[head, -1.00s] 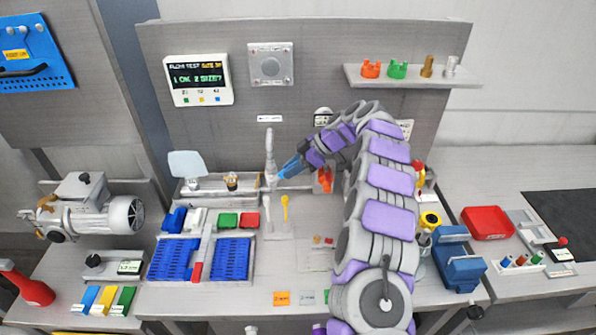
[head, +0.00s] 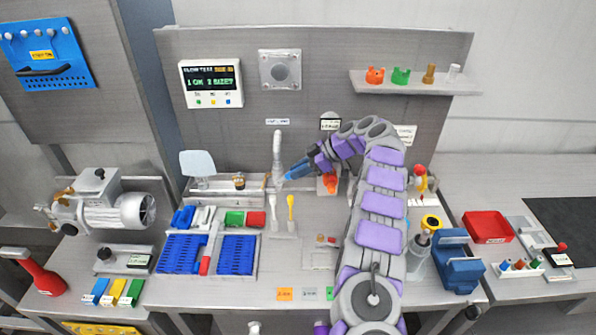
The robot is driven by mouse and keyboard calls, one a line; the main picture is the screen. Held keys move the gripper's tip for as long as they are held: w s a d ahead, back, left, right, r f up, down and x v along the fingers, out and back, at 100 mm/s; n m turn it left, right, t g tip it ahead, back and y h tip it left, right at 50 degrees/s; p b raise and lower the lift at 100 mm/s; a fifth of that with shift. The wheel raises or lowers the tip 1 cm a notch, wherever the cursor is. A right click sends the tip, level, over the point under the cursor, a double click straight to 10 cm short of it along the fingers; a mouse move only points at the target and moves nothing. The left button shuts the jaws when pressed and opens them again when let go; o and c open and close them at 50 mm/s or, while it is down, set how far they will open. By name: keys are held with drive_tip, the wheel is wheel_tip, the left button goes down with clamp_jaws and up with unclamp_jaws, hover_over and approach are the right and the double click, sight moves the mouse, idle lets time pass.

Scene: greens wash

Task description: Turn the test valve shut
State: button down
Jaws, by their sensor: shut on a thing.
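A grey upright spout (head: 277,150) stands at the back middle of the bench, below a small white label. I take the fitting at its side to be the test valve; it is small and partly hidden by my gripper. My gripper (head: 288,176) comes in from the right with its blue fingers at this fitting, shut on what seems to be the valve's handle. The handle's exact angle cannot be told. A wall display (head: 210,83) at the upper left reads "FLOW TEST" with a line of green text.
Blue racks (head: 236,256) lie at the left front of the spout. White and yellow spoon-like tools (head: 291,207) stand just in front of it. A shelf (head: 415,85) with coloured fittings is at upper right. A blue vise (head: 459,258) and red tray (head: 488,227) are at right.

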drive_tip(key=shift+w+d, duration=0.1)
drive_tip(key=shift+d, duration=0.1)
drive_tip(key=c, duration=1.4)
unclamp_jaws()
drive_tip(key=shift+f, duration=0.1)
drive_tip(key=shift+w, duration=0.15)
drive_tip(key=shift+d, duration=0.1)
drive_tip(key=p+v, duration=0.4)
drive_tip(key=v, duration=0.7)
drive_tip(key=shift+d+r+p, duration=0.25)
drive_tip(key=shift+d+p, duration=0.05)
